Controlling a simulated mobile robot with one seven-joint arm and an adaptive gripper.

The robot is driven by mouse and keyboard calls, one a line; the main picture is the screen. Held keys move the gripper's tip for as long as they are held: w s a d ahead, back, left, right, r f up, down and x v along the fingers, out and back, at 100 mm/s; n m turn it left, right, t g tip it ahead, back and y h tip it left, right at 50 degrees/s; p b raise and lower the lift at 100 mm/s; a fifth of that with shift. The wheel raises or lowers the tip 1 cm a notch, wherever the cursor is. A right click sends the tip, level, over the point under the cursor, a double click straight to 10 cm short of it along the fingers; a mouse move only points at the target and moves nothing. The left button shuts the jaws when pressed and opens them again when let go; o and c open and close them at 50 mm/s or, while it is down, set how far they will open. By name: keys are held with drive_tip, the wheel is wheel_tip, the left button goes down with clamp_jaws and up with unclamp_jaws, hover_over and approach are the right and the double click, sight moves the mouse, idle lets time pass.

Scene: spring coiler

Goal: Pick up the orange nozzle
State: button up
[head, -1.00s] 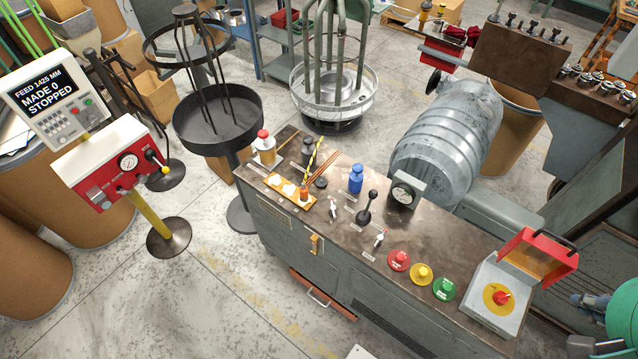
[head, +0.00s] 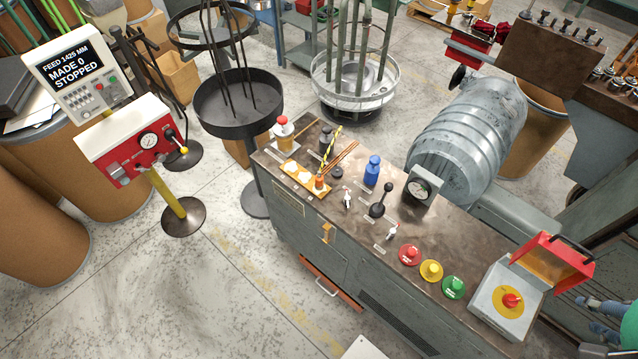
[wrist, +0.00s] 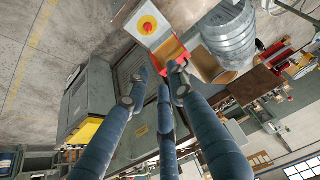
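The small orange nozzle (head: 319,183) appears to be the upright orange piece at the right end of an orange tray (head: 291,178) on the bench top. White pieces sit in the same tray. My gripper (head: 598,318) is at the right edge of the head view, partly cut off, well away from the nozzle, beyond the bench's right end. In the wrist view my gripper (wrist: 160,76) shows blue-grey fingers with their tips apart and nothing held between them. I cannot make out the nozzle in the wrist view.
Close to the nozzle stand a striped rod (head: 331,154), a red-capped bottle (head: 284,132) and a blue bottle (head: 372,171). A black lever (head: 381,202) and red, yellow and green buttons (head: 431,271) lie to the right. A switch box (head: 508,303) with raised red lid stands nearest my gripper.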

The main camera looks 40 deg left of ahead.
drive_tip(key=o, duration=0.4)
drive_tip(key=shift+c, duration=0.2)
drive_tip(key=w+a+g+y+b, duration=0.1)
drive_tip(key=w+a+g, duration=0.1)
drive_tip(key=w+a, duration=1.05)
drive_tip(key=w+a+f+m+g+b, duration=0.1)
drive_tip(key=w+a+f, duration=0.25)
drive_tip(key=a, duration=0.45)
drive_tip(key=w+a+f+m, duration=0.1)
drive_tip(key=w+a+f, duration=0.25)
drive_tip(key=a, duration=0.45)
drive_tip(key=a+f+g, duration=0.1)
drive_tip(key=a+f, duration=0.3)
drive_tip(key=a, duration=0.3)
drive_tip(key=w+a+f+b, duration=0.1)
drive_tip(key=a+f, duration=0.2)
drive_tip(key=a, duration=0.4)
drive_tip(key=a+f+g, duration=0.1)
drive_tip(key=a+f, duration=0.3)
drive_tip(key=a, duration=0.2)
drive_tip(key=s+a+f, duration=0.3)
drive_tip(key=a+f, duration=0.4)
drive_tip(key=a, duration=0.1)
drive_tip(key=s+a+f+m+h, duration=0.1)
drive_tip(key=s+a+f, duration=0.3)
drive_tip(key=a+f, duration=0.3)
drive_tip(key=shift+a+g+b, duration=0.3)
drive_tip(key=shift+a+b, duration=0.05)
drive_tip(key=shift+a, duration=0.45)
drive_tip(key=shift+f, duration=0.1)
